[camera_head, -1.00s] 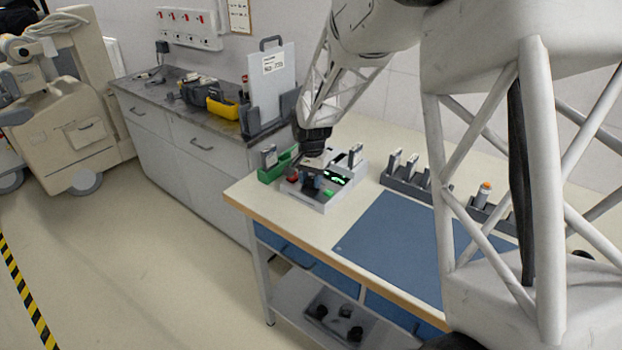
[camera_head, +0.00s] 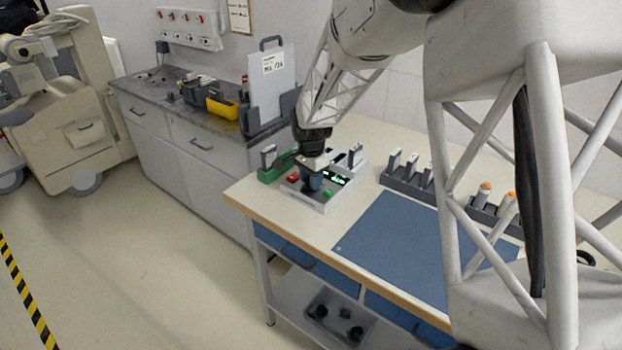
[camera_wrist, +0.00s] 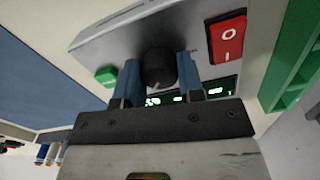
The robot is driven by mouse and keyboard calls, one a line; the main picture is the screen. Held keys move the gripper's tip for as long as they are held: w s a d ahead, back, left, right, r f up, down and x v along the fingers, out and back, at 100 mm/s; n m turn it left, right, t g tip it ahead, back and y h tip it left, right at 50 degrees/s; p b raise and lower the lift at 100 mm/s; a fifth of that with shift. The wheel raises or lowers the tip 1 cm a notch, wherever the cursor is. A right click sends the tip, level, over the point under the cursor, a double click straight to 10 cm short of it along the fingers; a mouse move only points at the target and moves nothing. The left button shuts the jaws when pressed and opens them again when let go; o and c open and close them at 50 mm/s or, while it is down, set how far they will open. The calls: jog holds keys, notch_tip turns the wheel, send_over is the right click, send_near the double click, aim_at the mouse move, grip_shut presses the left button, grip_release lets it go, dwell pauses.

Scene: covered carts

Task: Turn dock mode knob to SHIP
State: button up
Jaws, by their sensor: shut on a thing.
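The dock (camera_head: 318,203) is a light grey box with a sloped panel on the bench. In the wrist view, its black round mode knob (camera_wrist: 158,66) sits between the two blue fingers of my gripper (camera_wrist: 158,72). My gripper is shut on the knob, one finger on each side. A pale mark shows at the knob's lower edge; the position labels cannot be read. A lit green display (camera_wrist: 180,98) is partly hidden behind the fingers. A red rocker switch (camera_wrist: 227,38) and a green button (camera_wrist: 106,76) flank the knob. My gripper also shows in the head view (camera_head: 312,183).
A green holder (camera_head: 268,174) stands close beside the dock. A dark rack (camera_head: 402,184) with several upright items stands to the right. A blue mat (camera_head: 385,235) lies clear in front. A yellow bin (camera_head: 222,108) sits on the grey counter behind.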

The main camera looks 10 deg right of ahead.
jog(key=o, duration=0.9)
jog(key=shift+r, duration=0.15)
jog(key=shift+r, duration=3.8)
jog(key=shift+r, duration=0.1)
